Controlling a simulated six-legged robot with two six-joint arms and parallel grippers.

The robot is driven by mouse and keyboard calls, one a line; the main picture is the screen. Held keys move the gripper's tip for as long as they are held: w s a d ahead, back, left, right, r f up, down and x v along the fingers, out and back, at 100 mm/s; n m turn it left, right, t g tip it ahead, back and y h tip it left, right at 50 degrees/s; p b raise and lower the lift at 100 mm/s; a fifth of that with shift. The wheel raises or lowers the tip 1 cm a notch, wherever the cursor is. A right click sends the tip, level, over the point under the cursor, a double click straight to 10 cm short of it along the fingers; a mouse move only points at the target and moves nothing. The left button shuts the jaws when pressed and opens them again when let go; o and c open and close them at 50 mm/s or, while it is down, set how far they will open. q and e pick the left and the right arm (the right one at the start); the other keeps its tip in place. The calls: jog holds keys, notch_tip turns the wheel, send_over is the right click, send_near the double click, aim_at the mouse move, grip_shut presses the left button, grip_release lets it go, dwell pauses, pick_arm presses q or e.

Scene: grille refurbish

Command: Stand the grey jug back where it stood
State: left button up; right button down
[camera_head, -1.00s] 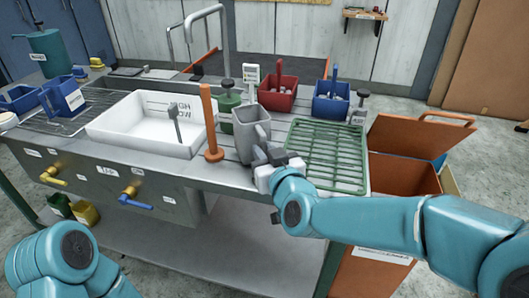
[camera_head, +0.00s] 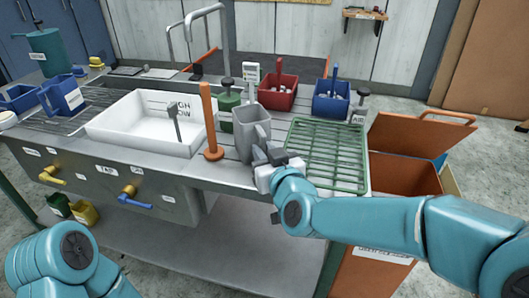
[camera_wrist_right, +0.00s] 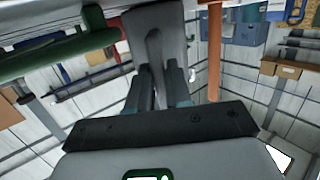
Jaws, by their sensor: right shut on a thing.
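The grey jug (camera_head: 250,131) is upright at the workbench top, between the orange upright post and the green grille. It also shows in the right wrist view (camera_wrist_right: 172,22), with its handle toward the gripper. My right gripper (camera_head: 273,160) is shut on the jug's handle, low on its near side. The fingers also show in the right wrist view (camera_wrist_right: 158,88), on either side of the handle. Whether the jug's base touches the bench cannot be told. My left arm shows at the lower left, but its gripper is out of view.
The orange post (camera_head: 208,120) stands close left of the jug, and the green grille (camera_head: 326,153) lies close right. A green bottle (camera_head: 227,100) is just behind it. A white basin (camera_head: 140,125), red bin (camera_head: 277,93) and blue bin (camera_head: 331,101) stand around.

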jog(key=shift+f, duration=0.15)
dwell(0.8)
jog(key=shift+c, duration=2)
grip_release()
jog(key=shift+s, duration=0.1)
jog(key=shift+b+v, duration=0.35)
jog(key=shift+v, duration=0.8)
jog(key=v, duration=0.4)
jog(key=shift+s+d, duration=0.15)
jog(key=shift+s, duration=0.1)
